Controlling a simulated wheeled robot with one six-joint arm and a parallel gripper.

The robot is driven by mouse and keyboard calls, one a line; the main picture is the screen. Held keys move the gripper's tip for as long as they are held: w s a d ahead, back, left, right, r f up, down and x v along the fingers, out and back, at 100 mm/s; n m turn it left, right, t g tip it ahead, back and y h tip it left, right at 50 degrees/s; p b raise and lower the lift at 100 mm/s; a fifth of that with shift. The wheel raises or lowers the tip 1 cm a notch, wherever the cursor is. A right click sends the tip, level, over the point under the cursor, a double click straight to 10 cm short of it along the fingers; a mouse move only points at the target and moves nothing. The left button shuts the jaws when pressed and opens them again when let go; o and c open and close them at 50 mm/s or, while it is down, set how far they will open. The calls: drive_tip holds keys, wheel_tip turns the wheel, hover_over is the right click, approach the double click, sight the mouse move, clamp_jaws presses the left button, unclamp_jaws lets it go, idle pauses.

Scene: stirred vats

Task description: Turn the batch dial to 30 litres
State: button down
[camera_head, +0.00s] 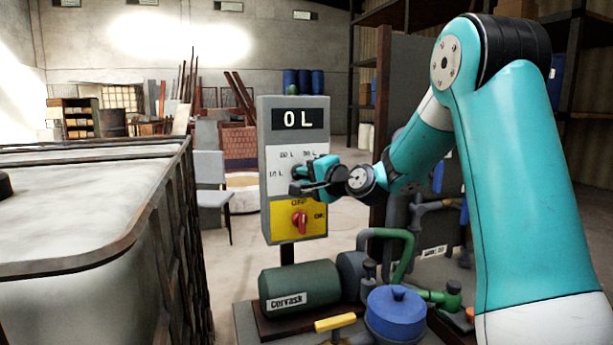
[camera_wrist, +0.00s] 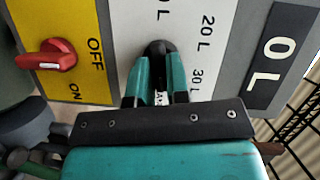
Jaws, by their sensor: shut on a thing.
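The control box (camera_head: 262,170) stands on a post, with a display (camera_head: 298,119) reading "0 L". The batch dial (camera_wrist: 157,48) is a dark round knob on the white panel (camera_wrist: 121,15), with litre marks around it; 20 L and 30 L read clearly in the wrist view. My gripper (camera_wrist: 159,75) is shut on the dial, one finger on each side. It also shows at the panel in the head view (camera_head: 297,184), where it hides most of the dial. The dial's pointer direction cannot be made out.
A red switch (camera_head: 299,222) on a yellow plate sits below the dial; the plate reads OFF and ON in the wrist view. A green motor (camera_head: 300,286), pipes and a blue-capped part (camera_head: 395,312) stand below. A large caged tank (camera_head: 75,225) fills the left.

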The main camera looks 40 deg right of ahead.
drive_tip(key=n+g+h, duration=0.1)
drive_tip(key=n, duration=0.1)
drive_tip(key=n+g+h, duration=0.1)
drive_tip(key=n, duration=0.1)
drive_tip(key=n+b, duration=0.1)
drive_tip(key=n, duration=0.2)
drive_tip(key=shift+a+r+g+h, duration=0.15)
drive_tip(key=shift+r+g+h, duration=0.1)
drive_tip(key=shift+g+h, duration=0.15)
idle(0.3)
drive_tip(key=c, duration=1.1)
unclamp_jaws()
drive_tip(key=shift+w, duration=0.1)
